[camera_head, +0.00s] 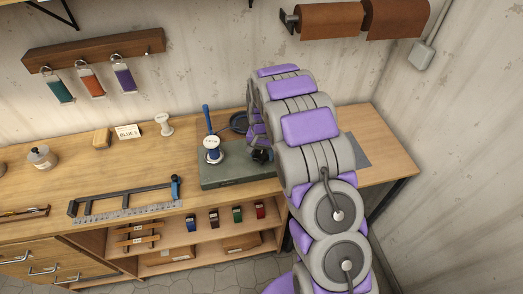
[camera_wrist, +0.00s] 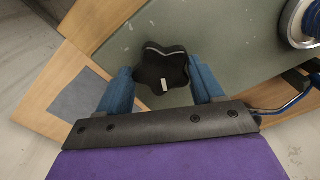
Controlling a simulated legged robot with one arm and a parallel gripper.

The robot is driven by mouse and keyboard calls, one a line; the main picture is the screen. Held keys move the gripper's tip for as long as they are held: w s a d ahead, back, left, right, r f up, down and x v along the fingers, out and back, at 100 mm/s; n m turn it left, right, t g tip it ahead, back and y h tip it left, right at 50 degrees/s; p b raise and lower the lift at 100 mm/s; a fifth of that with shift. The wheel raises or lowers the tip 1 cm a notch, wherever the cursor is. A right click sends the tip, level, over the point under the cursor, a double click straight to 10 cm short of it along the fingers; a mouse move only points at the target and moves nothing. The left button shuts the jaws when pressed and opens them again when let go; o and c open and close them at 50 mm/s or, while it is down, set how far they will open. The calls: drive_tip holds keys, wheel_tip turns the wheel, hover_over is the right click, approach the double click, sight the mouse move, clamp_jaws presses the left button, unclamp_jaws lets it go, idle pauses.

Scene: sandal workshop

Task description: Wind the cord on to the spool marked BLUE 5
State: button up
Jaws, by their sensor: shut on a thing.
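A grey-green winder base (camera_head: 240,177) sits on the workbench, carrying a white-topped spool (camera_head: 213,143) with blue on its lower part. The spool also shows at the upper right in the wrist view (camera_wrist: 300,22); its marking is too small to read. A black star-shaped knob (camera_head: 262,155) is to the right of the spool. In the wrist view my gripper (camera_wrist: 163,82) has its blue fingers on both sides of the knob (camera_wrist: 162,68) and is shut on it. My arm hides part of the base in the head view.
A card reading BLUE 5 (camera_head: 128,131) stands at the bench's back beside a pale spool (camera_head: 164,124). A blue upright handle (camera_head: 207,119) rises behind the mounted spool. A metal frame with a ruler (camera_head: 125,201) lies in front. Colored tags hang on the wall rack (camera_head: 95,50).

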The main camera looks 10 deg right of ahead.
sight(261, 155)
drive_tip(key=m, duration=0.4)
drive_tip(key=shift+r+m+p, duration=0.1)
drive_tip(key=shift+m+p, duration=0.3)
idle(0.4)
drive_tip(key=o, duration=1)
drive_tip(key=shift+a, duration=0.15)
drive_tip(key=shift+o, duration=0.2)
wheel_tip(261, 155, up, 17)
drive_tip(key=p, duration=0.1)
